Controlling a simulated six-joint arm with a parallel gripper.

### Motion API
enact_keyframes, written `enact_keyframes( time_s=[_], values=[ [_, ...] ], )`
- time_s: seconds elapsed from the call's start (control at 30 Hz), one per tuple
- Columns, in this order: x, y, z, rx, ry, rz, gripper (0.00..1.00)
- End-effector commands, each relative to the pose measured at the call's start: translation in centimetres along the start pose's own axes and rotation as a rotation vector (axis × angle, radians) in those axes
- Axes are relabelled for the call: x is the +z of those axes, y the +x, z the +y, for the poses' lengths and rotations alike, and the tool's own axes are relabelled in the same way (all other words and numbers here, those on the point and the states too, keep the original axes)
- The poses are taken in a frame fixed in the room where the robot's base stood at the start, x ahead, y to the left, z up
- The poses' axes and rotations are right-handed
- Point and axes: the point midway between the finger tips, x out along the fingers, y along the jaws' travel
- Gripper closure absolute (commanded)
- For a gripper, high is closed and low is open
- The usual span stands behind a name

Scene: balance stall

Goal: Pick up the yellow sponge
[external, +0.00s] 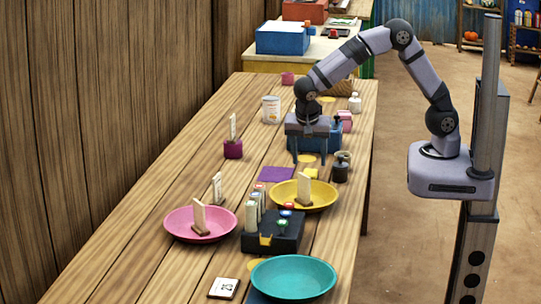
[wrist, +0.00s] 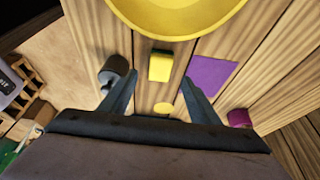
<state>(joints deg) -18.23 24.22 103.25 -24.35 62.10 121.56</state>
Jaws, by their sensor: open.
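A small yellow sponge (wrist: 160,67) lies on the wooden table, seen in the wrist view between and beyond my fingertips. It also shows in the external view (external: 312,172), just behind the yellow plate (external: 325,190). My gripper (external: 309,160) points down above the table, near the blue box, on the far side of the sponge. In the wrist view my gripper (wrist: 159,82) has its fingers spread wide with nothing between them. The sponge appears apart from both fingers.
A dark jar (external: 340,172) stands close to the sponge's right. A purple mat (external: 276,174) lies to its left. A blue box (external: 322,137) is by my gripper. A pink plate (external: 172,224), a black holder (external: 258,240) and a teal plate (external: 268,278) are nearer the camera.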

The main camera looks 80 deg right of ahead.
Motion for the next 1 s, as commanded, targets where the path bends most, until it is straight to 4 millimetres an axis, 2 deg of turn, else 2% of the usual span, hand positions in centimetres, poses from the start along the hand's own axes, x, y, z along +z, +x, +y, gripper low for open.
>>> enact_keyframes(
  time_s=[0.33, 0.7, 0.97, 1.0],
  values=[
    [-0.1, 1.5, 0.1, 0.004, -0.001, 0.001, 0.44],
    [0.1, 5.5, 0.1, 0.004, -0.001, 0.0, 0.44],
    [0.1, 5.8, 0.0, 0.001, -0.001, -0.001, 0.44],
    [0.1, 5.8, 0.0, 0.001, -0.001, -0.001, 0.46]
  ],
)
